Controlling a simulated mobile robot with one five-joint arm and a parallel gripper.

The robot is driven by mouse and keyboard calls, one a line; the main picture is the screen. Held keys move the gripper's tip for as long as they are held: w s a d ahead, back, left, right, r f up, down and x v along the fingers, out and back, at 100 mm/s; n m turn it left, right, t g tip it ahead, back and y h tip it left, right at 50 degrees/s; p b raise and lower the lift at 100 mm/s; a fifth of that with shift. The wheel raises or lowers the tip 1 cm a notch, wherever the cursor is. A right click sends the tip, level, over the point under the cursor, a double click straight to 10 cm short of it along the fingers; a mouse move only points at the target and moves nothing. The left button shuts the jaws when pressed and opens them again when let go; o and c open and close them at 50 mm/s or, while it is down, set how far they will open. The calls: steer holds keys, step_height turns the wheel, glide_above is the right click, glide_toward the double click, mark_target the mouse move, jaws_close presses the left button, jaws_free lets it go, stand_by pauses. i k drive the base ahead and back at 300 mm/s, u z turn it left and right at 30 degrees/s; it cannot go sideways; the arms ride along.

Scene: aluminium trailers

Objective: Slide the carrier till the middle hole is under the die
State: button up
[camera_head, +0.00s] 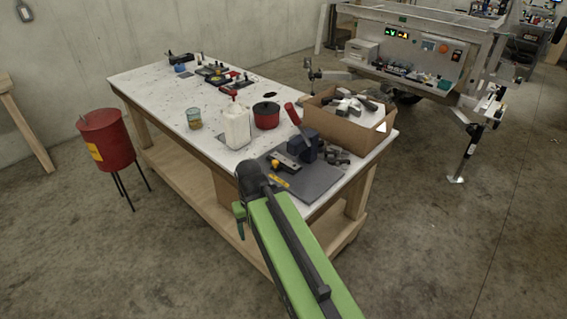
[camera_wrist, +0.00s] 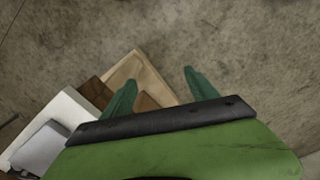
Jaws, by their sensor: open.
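A small dark bench press (camera_head: 303,147) with a red-topped lever (camera_head: 293,113) stands on a dark grey mat (camera_head: 318,184) at the near right end of the white workbench. A light strip with dark spots (camera_head: 286,160) lies just left of the press; it may be the carrier. Its holes and the die are too small to tell apart. My gripper (camera_wrist: 160,78) shows in the wrist view with its two green fingers apart and nothing between them. It is beside the bench, over the concrete floor, away from the press.
An orange-and-black piece (camera_head: 275,164) and a yellow item (camera_head: 279,181) lie on the mat. A cardboard box (camera_head: 345,127) of parts, a red pot (camera_head: 266,115) and a white bottle (camera_head: 237,125) stand nearby. A red drum (camera_head: 105,141) is left of the bench.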

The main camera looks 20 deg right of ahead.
mark_target(281, 162)
steer(key=z, duration=0.45)
steer(key=k, duration=0.1)
steer(key=u, duration=3.1)
steer(key=k, duration=0.85)
steer(key=z, duration=0.9)
steer(key=i, duration=1)
steer(key=u, duration=0.1)
